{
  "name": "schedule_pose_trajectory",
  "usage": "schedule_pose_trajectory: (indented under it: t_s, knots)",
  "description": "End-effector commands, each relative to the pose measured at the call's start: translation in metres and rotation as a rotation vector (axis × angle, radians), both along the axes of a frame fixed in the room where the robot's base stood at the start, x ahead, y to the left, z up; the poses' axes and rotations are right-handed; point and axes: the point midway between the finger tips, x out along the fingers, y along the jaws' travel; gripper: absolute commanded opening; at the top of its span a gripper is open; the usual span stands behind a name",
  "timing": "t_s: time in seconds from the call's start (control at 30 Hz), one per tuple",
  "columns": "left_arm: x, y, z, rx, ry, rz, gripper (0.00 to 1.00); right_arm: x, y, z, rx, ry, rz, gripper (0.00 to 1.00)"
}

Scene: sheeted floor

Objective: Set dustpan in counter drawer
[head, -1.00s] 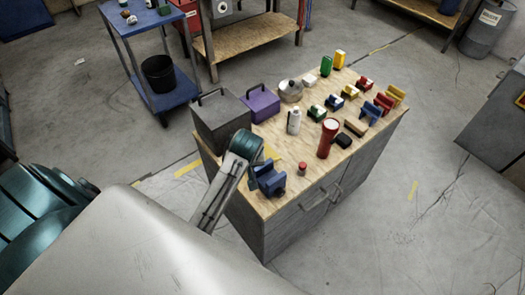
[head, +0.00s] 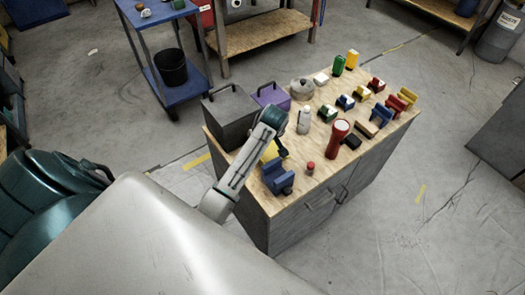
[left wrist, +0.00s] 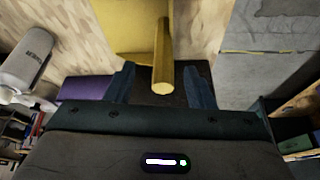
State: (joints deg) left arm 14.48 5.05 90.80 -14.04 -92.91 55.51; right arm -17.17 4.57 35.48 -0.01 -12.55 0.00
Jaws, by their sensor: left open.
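The yellow dustpan lies on the wooden counter top (head: 313,183). In the head view only a yellow patch of the dustpan (head: 269,152) shows behind my left arm. In the left wrist view the yellow dustpan (left wrist: 133,25) lies with its handle (left wrist: 162,60) pointing toward my gripper. My left gripper (left wrist: 161,88) is open, its fingers on either side of the handle's end, with no visible contact. It also shows in the head view (head: 283,151), above the counter's left part. The counter's front (head: 300,221) has handles and looks shut. My right gripper is not in view.
A blue vise (head: 276,177) and a small red-topped item (head: 310,167) stand near the front edge. A grey box (head: 230,115) and purple box (head: 271,96) stand behind. Floor in front is clear.

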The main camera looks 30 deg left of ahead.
Motion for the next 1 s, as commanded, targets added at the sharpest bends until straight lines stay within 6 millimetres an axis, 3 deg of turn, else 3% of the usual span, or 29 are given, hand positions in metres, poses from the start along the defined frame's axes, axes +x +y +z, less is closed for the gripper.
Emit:
schedule_pose_trajectory:
  t_s: [0.27,0.4,0.7,0.97,1.0]
  knots:
    - [0.003,0.016,-0.026,0.000,0.005,0.001,0.49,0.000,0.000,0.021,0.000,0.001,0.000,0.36]
    - [0.006,0.020,-0.043,0.000,0.002,0.000,0.49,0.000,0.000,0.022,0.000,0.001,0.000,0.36]
    - [0.008,0.021,-0.048,0.000,-0.001,0.000,0.49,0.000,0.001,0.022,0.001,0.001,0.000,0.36]
    - [0.008,0.021,-0.048,-0.001,0.000,-0.001,0.00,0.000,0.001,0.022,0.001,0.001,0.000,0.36]
    - [0.007,0.021,-0.048,-0.001,0.000,-0.001,0.00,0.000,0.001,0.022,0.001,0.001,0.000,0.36]
